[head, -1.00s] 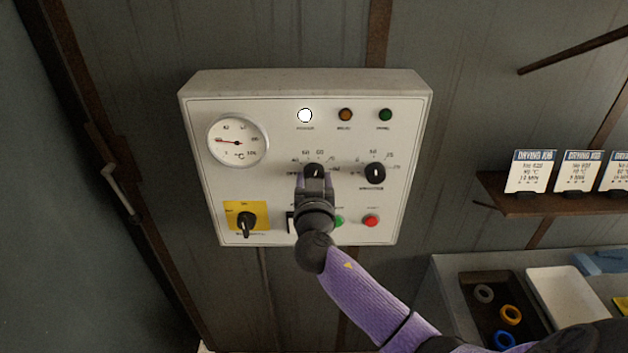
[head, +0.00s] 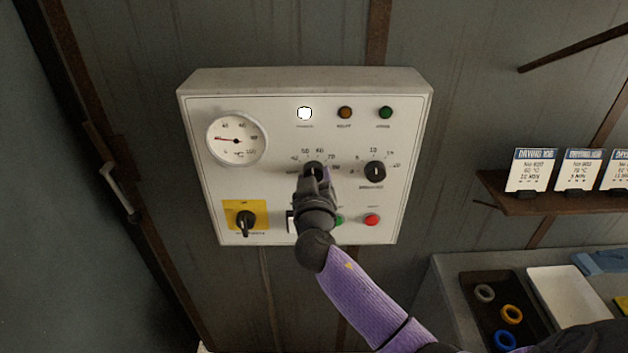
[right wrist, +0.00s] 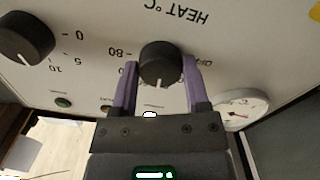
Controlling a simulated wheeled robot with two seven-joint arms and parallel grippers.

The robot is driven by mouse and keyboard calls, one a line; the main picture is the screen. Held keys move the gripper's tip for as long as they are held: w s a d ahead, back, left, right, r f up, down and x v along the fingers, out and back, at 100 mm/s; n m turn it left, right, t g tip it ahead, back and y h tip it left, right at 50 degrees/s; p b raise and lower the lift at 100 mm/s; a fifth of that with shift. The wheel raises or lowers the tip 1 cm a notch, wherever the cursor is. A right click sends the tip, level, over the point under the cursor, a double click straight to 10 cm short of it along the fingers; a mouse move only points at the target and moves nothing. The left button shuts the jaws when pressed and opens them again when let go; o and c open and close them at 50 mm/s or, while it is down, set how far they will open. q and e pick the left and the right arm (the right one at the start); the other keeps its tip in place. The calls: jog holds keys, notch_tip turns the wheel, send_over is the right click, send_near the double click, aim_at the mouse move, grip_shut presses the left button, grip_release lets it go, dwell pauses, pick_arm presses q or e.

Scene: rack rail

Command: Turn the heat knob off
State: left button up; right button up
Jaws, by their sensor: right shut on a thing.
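The heat knob (head: 313,167) is a black round knob on the white control panel (head: 275,190), under a printed temperature scale. My right gripper (head: 315,180) reaches up to it from below and hides its lower part. In the right wrist view, the purple fingers stand on both sides of the heat knob (right wrist: 166,60), shut on it. There its white pointer line faces down the picture, between the OFF mark on the right and the 80 mark on the left; the panel lettering is upside down. My left gripper is not in view.
A second black knob (head: 375,172) is right of the heat knob. A dial gauge (head: 237,139), a yellow-plated switch (head: 245,220), lamps, and a red button (head: 372,220) share the panel. A shelf (head: 520,204) with cards and a dark tray (head: 484,312) are at right.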

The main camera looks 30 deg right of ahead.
jog(key=n+p, duration=0.3)
jog(key=n, duration=1.1)
jog(key=shift+r+n, duration=0.15)
jog(key=shift+n, duration=0.15)
jog(key=shift+n+p, duration=0.55)
jog(key=shift+n, duration=1.25)
grip_shut()
grip_release()
jog(key=shift+s, duration=0.1)
jog(key=o, duration=1.3)
jog(key=shift+c, duration=0.2)
jog(key=b+v, duration=0.1)
jog(key=v, duration=0.8)
jog(key=shift+s+a, duration=0.25)
jog(key=shift+s, duration=0.1)
